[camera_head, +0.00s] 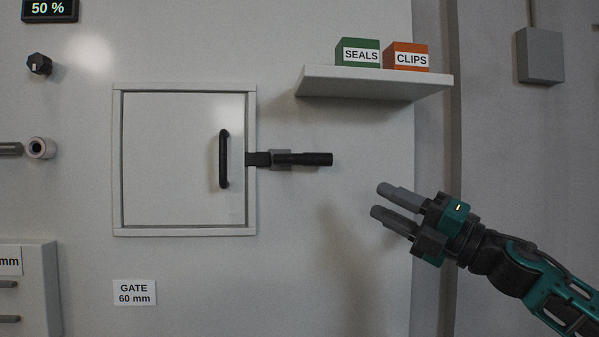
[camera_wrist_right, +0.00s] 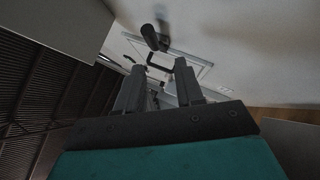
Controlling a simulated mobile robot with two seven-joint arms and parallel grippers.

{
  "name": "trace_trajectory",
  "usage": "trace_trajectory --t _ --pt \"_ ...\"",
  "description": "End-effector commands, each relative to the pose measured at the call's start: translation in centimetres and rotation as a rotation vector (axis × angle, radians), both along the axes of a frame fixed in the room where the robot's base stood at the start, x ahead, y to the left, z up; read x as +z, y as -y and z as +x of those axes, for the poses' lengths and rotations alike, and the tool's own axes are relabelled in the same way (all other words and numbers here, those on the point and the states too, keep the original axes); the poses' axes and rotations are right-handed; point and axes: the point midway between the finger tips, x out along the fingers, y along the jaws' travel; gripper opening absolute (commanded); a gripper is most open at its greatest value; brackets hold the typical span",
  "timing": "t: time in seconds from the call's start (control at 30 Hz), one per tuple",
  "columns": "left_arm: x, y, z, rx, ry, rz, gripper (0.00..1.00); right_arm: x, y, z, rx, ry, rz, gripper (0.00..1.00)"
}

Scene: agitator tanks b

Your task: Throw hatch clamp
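The hatch (camera_head: 170,170) is a pale square door, shut flush in its frame, with a black vertical pull handle (camera_head: 224,159). The hatch clamp (camera_head: 305,159) is a black lever lying level at the hatch's right edge, its grip pointing right. The clamp (camera_wrist_right: 150,37) also shows in the right wrist view, ahead of the fingers. My right gripper (camera_head: 384,200) is to the right of and below the clamp's end, apart from it. Its two fingers are spread with a gap between them, and it is empty (camera_wrist_right: 158,80). My left gripper is not in view.
A shelf (camera_head: 372,84) juts out above and right of the clamp, carrying a green SEALS box (camera_head: 358,53) and an orange CLIPS box (camera_head: 406,56). A black knob (camera_head: 39,64) and a round fitting (camera_head: 41,148) are left of the hatch. The wall below the clamp is clear.

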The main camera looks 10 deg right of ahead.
Motion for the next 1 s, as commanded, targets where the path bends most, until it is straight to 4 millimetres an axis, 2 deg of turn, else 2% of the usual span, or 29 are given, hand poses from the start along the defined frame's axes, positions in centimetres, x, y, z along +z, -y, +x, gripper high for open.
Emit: trace_trajectory --t 0.1,0.27,0.47,0.7,1.0 --pt "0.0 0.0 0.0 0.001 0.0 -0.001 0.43 1.5 -0.2 -0.3 0.004 0.039 -0.026 0.37" --pt "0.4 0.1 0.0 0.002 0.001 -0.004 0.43 2.3 -0.9 0.1 0.008 0.048 -0.031 0.37" --pt "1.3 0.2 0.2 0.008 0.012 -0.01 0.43 3.8 -3.4 2.1 0.01 0.049 -0.028 0.37" --pt "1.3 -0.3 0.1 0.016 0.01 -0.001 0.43 5.6 -6.9 5.1 0.009 0.047 -0.029 0.37" --pt "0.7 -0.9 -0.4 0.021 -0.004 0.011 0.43 6.7 -9.1 7.1 0.007 0.045 -0.03 0.37"
